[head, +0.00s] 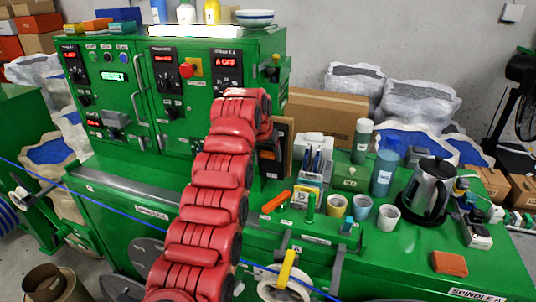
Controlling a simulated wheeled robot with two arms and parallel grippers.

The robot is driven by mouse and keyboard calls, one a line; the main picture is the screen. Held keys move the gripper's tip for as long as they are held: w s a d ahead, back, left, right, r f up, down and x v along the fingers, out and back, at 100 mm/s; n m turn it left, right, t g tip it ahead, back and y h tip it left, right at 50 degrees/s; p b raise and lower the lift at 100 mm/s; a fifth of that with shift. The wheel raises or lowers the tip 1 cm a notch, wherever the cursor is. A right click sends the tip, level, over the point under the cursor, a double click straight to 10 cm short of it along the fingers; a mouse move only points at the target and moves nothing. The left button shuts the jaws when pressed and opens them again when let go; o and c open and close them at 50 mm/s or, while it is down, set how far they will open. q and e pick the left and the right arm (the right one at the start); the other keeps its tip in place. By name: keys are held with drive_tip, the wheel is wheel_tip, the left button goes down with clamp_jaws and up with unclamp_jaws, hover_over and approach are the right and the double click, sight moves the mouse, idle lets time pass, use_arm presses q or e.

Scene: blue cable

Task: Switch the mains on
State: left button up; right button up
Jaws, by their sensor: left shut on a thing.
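The green control cabinet (185,120) stands at the back left of the green machine. Its right panel has a black display (228,62) reading OFF in red. My red left arm rises from the bottom and bends over in front of this panel. My left gripper (268,146) is at the cabinet's lower right, beside its right edge, and mostly hidden by the arm. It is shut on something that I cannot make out. I cannot tell which control is the mains switch; the panel's lower part is covered by my arm. My right gripper is not in view.
Cups (362,207), a kettle (432,190), bottles and an orange sponge (450,263) stand on the machine top at right. A cardboard box (325,115) is behind. A blue cable (130,213) runs along the front. A red button (186,70) is on the middle panel.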

use_arm(q)
drive_tip(key=o, duration=1.4)
drive_tip(key=shift+f, duration=0.15)
drive_tip(key=shift+c, duration=0.2)
drive_tip(key=shift+s+a+r+b, duration=0.1)
drive_tip(key=shift+s+r+b, duration=0.15)
drive_tip(key=shift+r+b, duration=0.3)
drive_tip(key=p+v, duration=0.3)
drive_tip(key=v, duration=1.3)
